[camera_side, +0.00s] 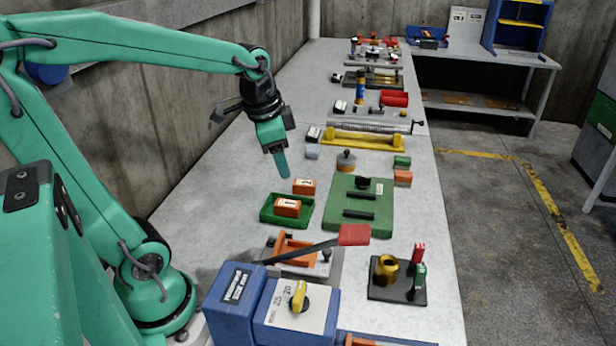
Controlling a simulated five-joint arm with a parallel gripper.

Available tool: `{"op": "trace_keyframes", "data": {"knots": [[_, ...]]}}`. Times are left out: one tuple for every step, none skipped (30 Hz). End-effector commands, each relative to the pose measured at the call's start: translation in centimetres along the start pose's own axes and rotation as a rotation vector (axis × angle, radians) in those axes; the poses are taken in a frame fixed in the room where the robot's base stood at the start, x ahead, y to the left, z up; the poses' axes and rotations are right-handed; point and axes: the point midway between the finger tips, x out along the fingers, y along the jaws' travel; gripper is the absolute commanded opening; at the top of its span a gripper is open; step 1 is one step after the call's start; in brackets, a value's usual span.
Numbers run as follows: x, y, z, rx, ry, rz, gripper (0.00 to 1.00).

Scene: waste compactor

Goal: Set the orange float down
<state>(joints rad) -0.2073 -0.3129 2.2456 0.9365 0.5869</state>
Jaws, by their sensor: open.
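Two orange blocks with pale labels could be the orange float; I cannot tell which one it is. One orange block (287,208) lies in a green tray (267,213). The other orange block (304,187) is just behind it, at the tray's far edge; whether it touches the tray is unclear. My gripper (283,168) is open above the bench, up and to the left of the blocks. It holds nothing that I can see and is apart from both blocks. Its fingers overlap in this view, so the gap between them is hidden.
A green plate (358,212) with dark bars and a knob lies right of the tray. A lever with a red grip (354,235) crosses in front. A blue box (296,312) with a yellow knob stands nearest. Bare bench (215,185) lies left of the tray.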

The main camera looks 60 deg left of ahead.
Motion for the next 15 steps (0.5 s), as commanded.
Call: {"op": "trace_keyframes", "data": {"knots": [[-0.7, 1.0, 0.3, -0.031, 0.026, -0.008, 0.54], [-1.0, 1.6, 0.5, -0.052, 0.039, -0.011, 0.54], [-1.4, 2.2, 0.7, -0.082, 0.056, -0.015, 0.54], [-1.7, 2.8, 0.9, -0.104, 0.069, -0.016, 0.54], [-1.9, 3.2, 1.1, -0.127, 0.082, -0.017, 0.54], [-2.2, 3.9, 1.4, -0.157, 0.099, -0.018, 0.54], [-2.5, 4.4, 1.7, -0.179, 0.113, -0.017, 0.54], [-2.6, 4.8, 1.9, -0.201, 0.126, -0.017, 0.54], [-2.9, 5.4, 2.2, -0.228, 0.144, -0.015, 0.54], [-3.0, 5.8, 2.5, -0.249, 0.156, -0.013, 0.54], [-3.2, 6.2, 2.7, -0.269, 0.168, -0.011, 0.54], [-3.3, 6.6, 2.9, -0.293, 0.182, -0.008, 0.54], [-3.4, 6.9, 3.1, -0.309, 0.191, -0.005, 0.54], [-3.5, 7.2, 3.3, -0.325, 0.200, -0.003, 0.54], [-3.5, 7.5, 3.5, -0.342, 0.209, 0.001, 0.54]]}}
